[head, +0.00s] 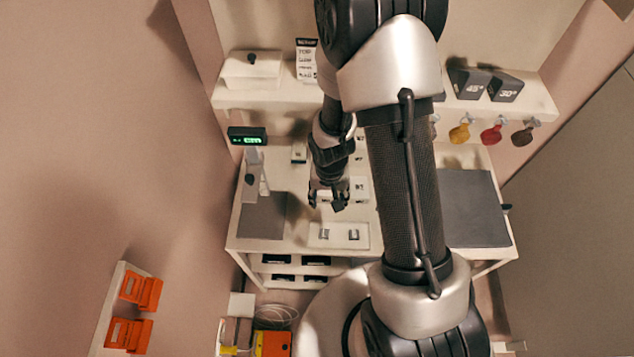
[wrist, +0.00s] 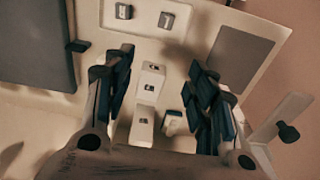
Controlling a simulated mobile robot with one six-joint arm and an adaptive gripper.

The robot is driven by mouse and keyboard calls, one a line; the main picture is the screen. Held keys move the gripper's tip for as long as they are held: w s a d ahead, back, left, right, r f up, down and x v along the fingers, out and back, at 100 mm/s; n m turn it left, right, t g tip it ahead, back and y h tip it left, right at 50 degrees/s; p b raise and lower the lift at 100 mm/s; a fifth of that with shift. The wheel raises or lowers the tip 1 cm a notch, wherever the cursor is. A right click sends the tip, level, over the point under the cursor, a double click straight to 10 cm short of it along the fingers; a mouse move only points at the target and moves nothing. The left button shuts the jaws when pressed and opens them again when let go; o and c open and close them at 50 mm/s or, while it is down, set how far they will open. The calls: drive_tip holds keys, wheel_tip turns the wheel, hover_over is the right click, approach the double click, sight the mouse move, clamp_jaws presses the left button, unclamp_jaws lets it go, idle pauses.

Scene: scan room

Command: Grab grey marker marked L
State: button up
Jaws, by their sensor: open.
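Two small grey markers lie apart in a shallow white tray (head: 338,244). In the head view one is on the left (head: 324,234) and one on the right (head: 353,235). The wrist view shows the same two, one at the upper left (wrist: 123,11) and one to its right (wrist: 166,20). Both have a dark mark on top, too small to read, so I cannot tell which is L. My gripper (head: 326,204) is open and empty above the table, behind the tray. In the wrist view its spread fingers (wrist: 162,75) point towards the tray.
White blocks with dark labels (wrist: 145,103) stand below and between my fingers. A grey mat (head: 263,215) and a scale-like stand with a green display (head: 248,135) are at left. A dark grey pad (head: 474,208) is at right. A shelf (head: 275,97) spans the back.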

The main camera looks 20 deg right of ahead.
drive_tip(key=p, duration=0.2)
hover_over(324, 236)
wheel_tip(324, 236, down, 5)
drive_tip(key=shift+m+g, duration=0.3)
drive_tip(key=shift+g, duration=0.1)
drive_tip(key=f+b, duration=1.1)
drive_tip(key=shift+s+d+f, duration=0.1)
drive_tip(key=shift+s+d, duration=0.1)
drive_tip(key=shift+s, duration=0.1)
drive_tip(key=f+b, duration=0.6)
drive_tip(key=shift+w+a+f, duration=0.25)
drive_tip(key=shift+w, duration=0.05)
drive_tip(key=shift+r, duration=0.1)
drive_tip(key=shift+c, duration=0.4)
drive_tip(key=c, duration=1.1)
